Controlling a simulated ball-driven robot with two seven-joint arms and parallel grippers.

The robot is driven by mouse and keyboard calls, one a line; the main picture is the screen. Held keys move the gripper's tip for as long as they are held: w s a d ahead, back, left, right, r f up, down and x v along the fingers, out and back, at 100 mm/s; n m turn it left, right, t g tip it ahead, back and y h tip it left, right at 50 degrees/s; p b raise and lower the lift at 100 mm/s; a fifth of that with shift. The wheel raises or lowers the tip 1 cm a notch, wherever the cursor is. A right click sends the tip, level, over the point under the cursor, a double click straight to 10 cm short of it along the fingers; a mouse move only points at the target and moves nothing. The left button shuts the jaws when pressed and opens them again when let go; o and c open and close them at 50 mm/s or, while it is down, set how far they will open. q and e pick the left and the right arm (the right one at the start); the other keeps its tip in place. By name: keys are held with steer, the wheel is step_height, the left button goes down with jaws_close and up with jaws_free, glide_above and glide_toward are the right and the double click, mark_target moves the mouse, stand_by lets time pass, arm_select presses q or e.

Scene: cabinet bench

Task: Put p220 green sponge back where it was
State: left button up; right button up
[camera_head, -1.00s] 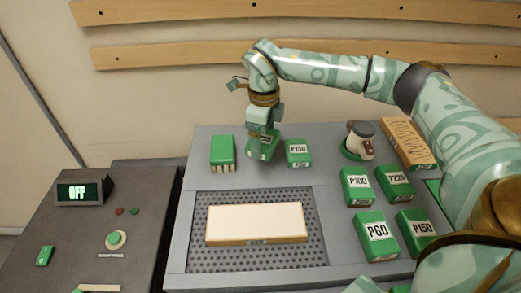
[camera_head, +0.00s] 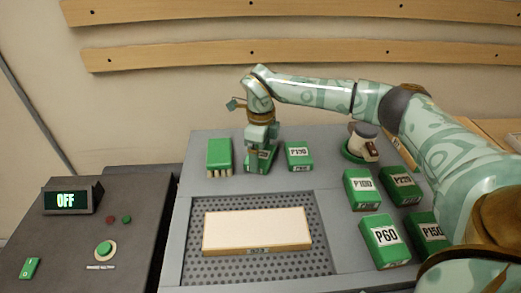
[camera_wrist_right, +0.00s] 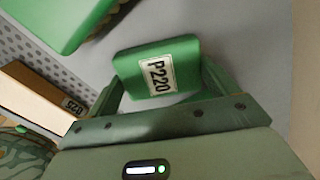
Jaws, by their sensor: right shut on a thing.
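The p220 green sponge (camera_wrist_right: 155,68) shows its P220 label in the right wrist view, between my right gripper's two fingers. In the head view the held sponge (camera_head: 263,160) is at the back of the grey bench top, partly hidden by the fingers. My right gripper (camera_head: 261,150) is shut on it from above. The sponge is at or just above the bench surface; I cannot tell if it touches. It sits between a green brush (camera_head: 219,155) on the left and a labelled green block (camera_head: 299,156) on the right. My left gripper is not in view.
A pale wooden block (camera_head: 256,230) lies on the perforated panel (camera_head: 320,262) in front. Several labelled green blocks, including P60 (camera_head: 384,241) and P180 (camera_head: 361,189), stand at right near a white-and-brown object (camera_head: 363,143). A control box (camera_head: 68,197) reads OFF at left.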

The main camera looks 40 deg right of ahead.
mark_target(261, 153)
steer(key=o, duration=0.7)
step_height(261, 153, up, 12)
steer(key=p, duration=0.4)
steer(key=shift+r, duration=0.15)
